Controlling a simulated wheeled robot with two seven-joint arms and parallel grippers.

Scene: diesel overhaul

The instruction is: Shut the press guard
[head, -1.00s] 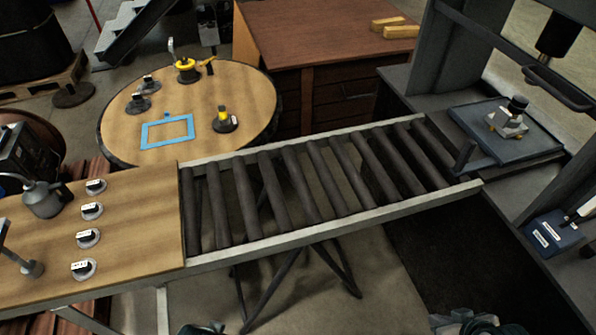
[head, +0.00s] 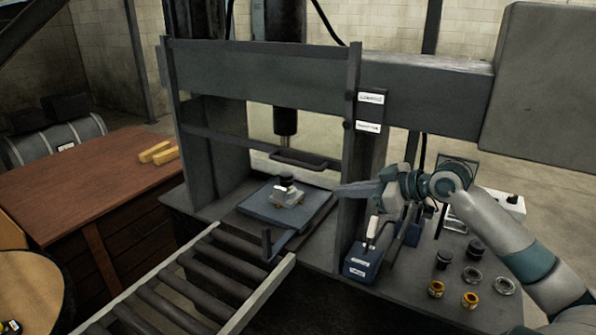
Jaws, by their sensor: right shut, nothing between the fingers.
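The press (head: 290,75) stands ahead of me in the head view. Its guard appears to be the dark frame across the front, with a lower bar (head: 228,144) and a handle (head: 300,160). This bar hangs above the blue press plate (head: 258,207), leaving the space beneath it open. My right gripper (head: 340,190) is shut and empty, pointing left beside the right post, below and right of the handle and apart from it. My left gripper is out of view.
A small metal part with a black top (head: 287,190) sits on the plate. A roller conveyor (head: 190,290) leads up to it. A blue block (head: 362,262) with a lever stands below my right gripper. Several small round parts, including a brass one (head: 470,299), lie at right.

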